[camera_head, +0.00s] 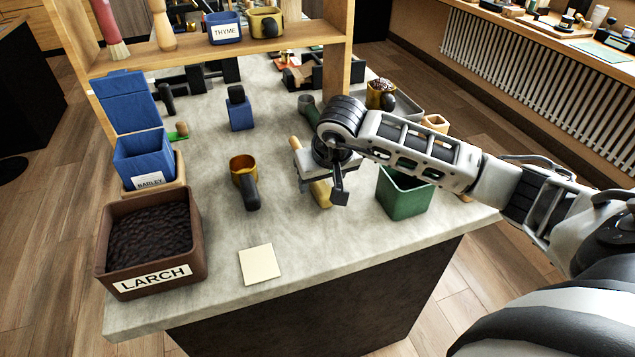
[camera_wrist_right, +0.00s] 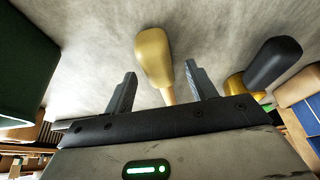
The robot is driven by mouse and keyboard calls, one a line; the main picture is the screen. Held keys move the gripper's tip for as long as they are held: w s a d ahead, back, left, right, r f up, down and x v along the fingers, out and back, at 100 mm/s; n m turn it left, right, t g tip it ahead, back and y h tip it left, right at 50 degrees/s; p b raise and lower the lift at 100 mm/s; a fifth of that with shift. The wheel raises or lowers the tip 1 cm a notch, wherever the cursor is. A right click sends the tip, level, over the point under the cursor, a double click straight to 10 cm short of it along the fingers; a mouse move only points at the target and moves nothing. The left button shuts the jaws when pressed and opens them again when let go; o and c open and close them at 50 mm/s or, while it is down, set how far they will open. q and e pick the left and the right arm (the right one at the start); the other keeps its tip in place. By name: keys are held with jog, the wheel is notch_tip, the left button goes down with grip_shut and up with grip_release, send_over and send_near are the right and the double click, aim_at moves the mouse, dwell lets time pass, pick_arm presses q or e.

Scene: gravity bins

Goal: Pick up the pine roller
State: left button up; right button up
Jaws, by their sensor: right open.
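The pine roller, a pale yellow wooden piece with a thick rounded end, lies on the worktop in the head view (camera_head: 320,194). My right gripper's wrist covers its middle, and a thin end sticks out beyond. In the right wrist view the roller's thick end (camera_wrist_right: 153,55) points away from the gripper, and its narrower neck runs down between the fingers. My right gripper (camera_wrist_right: 158,88) is open, with one finger on either side of the neck and gaps on both sides. Whether the fingers reach down to the roller's height is hard to tell. My left gripper is not in view.
A green bin (camera_head: 405,196) stands close right of the gripper. A yellow mug (camera_head: 243,163) with a black handle stands left. A brown LARCH bin (camera_head: 192,240) and blue BARLEY bin (camera_head: 143,160) stand farther left. A cream square (camera_head: 259,264) lies near the front edge.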

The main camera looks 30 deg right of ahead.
jog(key=shift+f+b, duration=0.25)
jog(key=shift+b, duration=0.2)
dwell(0.3)
grip_shut()
